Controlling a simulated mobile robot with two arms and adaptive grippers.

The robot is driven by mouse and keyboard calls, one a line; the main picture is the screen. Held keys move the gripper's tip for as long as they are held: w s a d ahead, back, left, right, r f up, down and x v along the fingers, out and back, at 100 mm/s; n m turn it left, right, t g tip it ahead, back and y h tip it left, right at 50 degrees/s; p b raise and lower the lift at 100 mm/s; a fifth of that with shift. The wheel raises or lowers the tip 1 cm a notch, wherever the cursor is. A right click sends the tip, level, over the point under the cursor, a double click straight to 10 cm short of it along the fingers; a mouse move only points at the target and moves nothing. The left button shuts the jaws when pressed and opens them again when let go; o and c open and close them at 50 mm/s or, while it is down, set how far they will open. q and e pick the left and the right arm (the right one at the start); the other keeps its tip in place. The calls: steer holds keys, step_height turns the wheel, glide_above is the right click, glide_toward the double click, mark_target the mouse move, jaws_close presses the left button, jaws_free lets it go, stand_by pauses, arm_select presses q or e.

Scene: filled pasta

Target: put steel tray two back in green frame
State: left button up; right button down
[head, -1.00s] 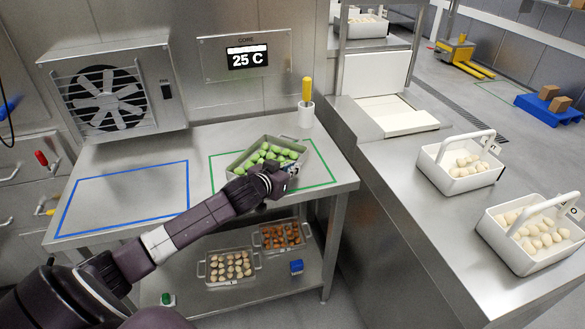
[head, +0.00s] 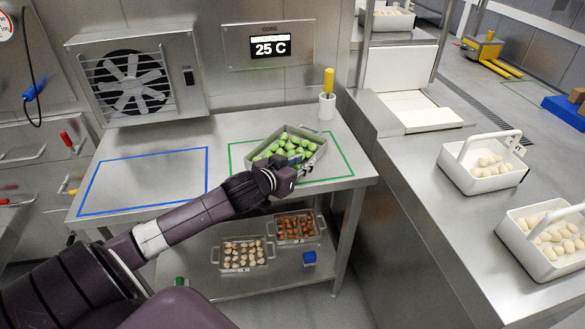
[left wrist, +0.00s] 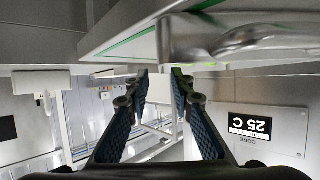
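A steel tray (head: 262,155) filled with green pasta sits on the steel table, turned at an angle to the green frame (head: 343,165). Most of it appears inside the outline, and its back part covers the frame's back line. No number shows on it. My left gripper (head: 300,168) is at the tray's near right side, partly covering it. In the left wrist view, my left gripper's fingers (left wrist: 160,92) are apart with nothing between them. A shiny rounded metal part, apparently of the tray (left wrist: 250,40), is close above them, beside a green line. My right gripper is not in view.
An empty blue frame (head: 150,210) lies left on the table. A white cup (head: 327,107) with a yellow-handled tool stands behind the tray. Two more trays (head: 243,270) and a blue block (head: 309,258) are on the lower shelf. White baskets (head: 485,183) stand on the right counter.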

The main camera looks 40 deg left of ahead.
arm_select(q)
steer(key=v, duration=0.6)
steer(key=shift+s, duration=0.15)
stand_by(0.4)
